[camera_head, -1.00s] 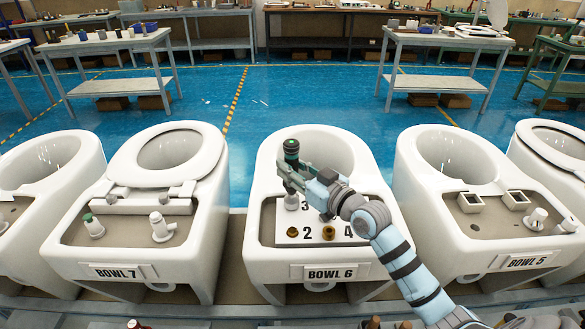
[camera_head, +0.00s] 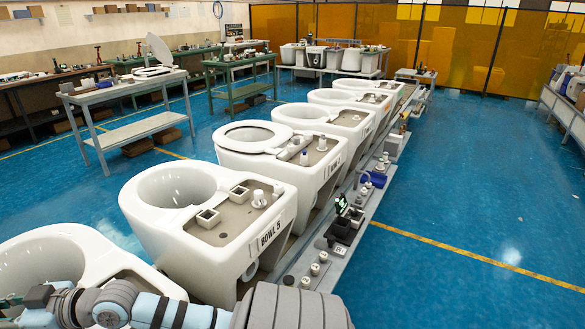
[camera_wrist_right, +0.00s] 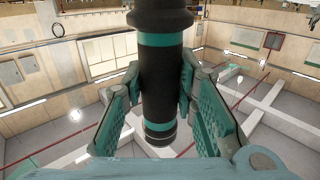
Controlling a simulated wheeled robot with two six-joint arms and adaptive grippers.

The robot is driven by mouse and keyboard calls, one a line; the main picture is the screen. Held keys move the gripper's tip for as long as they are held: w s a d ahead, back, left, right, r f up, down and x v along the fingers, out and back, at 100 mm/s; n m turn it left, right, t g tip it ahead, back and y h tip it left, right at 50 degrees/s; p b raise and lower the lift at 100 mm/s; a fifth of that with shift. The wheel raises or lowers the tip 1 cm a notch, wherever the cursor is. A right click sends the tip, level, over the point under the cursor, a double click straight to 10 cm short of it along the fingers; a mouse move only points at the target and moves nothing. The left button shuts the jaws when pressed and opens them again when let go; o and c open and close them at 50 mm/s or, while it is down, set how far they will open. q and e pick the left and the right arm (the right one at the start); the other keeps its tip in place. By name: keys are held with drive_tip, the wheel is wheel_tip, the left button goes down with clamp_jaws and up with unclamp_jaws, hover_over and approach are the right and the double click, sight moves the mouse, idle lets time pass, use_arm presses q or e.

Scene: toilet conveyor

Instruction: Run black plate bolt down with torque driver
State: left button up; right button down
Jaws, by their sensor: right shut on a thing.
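In the right wrist view, the torque driver (camera_wrist_right: 163,70) is a thick black cylinder with green bands. My right gripper (camera_wrist_right: 160,98) is shut on it, with green-padded fingers on both sides. The driver's far end is hidden or out of frame. In the head view, my right arm crosses the lower left corner and its gripper is mostly cut off at the left edge, over a white toilet bowl (camera_head: 35,250). My left gripper is not in view.
A row of white bowls runs away along the conveyor, with BOWL 5 (camera_head: 160,195) nearest in full view. A ledge (camera_head: 305,285) beside it holds several small fittings and a dark tray with items (camera_head: 345,226). Blue floor (camera_head: 460,240) is open to the right.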

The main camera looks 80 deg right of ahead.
drive_tip(key=shift+r+p, duration=2.35)
drive_tip(key=shift+r, duration=0.25)
drive_tip(key=shift+f, duration=0.1)
drive_tip(key=shift+d, duration=0.1)
